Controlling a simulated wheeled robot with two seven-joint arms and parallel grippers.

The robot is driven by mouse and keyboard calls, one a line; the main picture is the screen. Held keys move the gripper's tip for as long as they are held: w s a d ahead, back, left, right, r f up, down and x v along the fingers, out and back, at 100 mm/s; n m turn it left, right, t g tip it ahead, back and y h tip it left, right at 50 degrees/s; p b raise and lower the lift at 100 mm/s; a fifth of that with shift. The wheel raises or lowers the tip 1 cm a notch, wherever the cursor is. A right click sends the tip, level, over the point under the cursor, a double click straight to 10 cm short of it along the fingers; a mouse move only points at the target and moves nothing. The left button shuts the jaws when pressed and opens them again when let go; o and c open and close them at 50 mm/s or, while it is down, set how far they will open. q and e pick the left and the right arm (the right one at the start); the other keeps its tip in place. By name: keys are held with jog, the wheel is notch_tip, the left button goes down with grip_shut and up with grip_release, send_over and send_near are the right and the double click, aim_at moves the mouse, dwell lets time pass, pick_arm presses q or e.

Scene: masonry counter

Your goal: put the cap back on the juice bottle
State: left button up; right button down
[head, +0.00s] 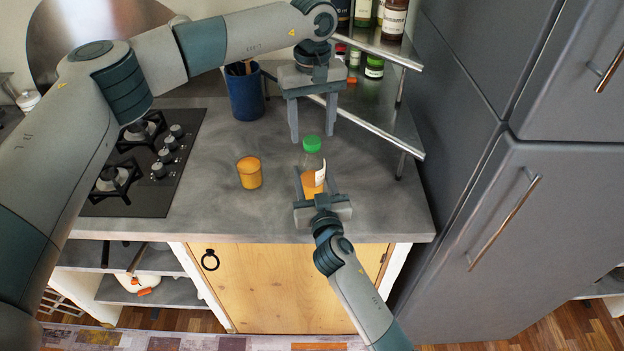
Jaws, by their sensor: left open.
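The juice bottle (312,165) stands upright near the counter's front, clear above with orange juice and a white label. The green cap (312,143) shows at its top; I cannot tell whether it is fully seated. My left gripper (313,135) points down, open, its fingers to the left and right of the cap in the picture, with no clear contact. My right gripper (315,176) reaches in from the front, a finger on each side of the bottle's body. I cannot tell whether those fingers press on it. Its palm hides the bottle's base.
A glass of orange juice (249,173) stands left of the bottle. A blue utensil pot (245,92) is behind it, and a gas hob (133,185) is at left. A metal-railed corner shelf (385,120) with jars is close behind at right. Tall grey cabinets (510,220) bound the right.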

pick_arm(q)
notch_tip(320, 180, up, 10)
dwell(0.4)
pick_arm(e)
jog(key=c, duration=0.7)
grip_release()
jog(key=shift+c, duration=0.2)
pick_arm(q)
jog(key=shift+f, duration=0.1)
pick_arm(e)
jog(key=shift+s, duration=0.15)
pick_arm(q)
notch_tip(320, 180, down, 4)
jog(key=b, duration=0.4)
jog(key=shift+f, duration=0.15)
jog(key=shift+f+b, duration=0.15)
jog(key=shift+b, duration=0.2)
pick_arm(e)
jog(key=s+d, duration=0.3)
jog(key=s, duration=1.3)
jog(key=shift+s+d, duration=0.2)
jog(key=shift+s, duration=0.2)
pick_arm(q)
jog(key=shift+f, duration=0.1)
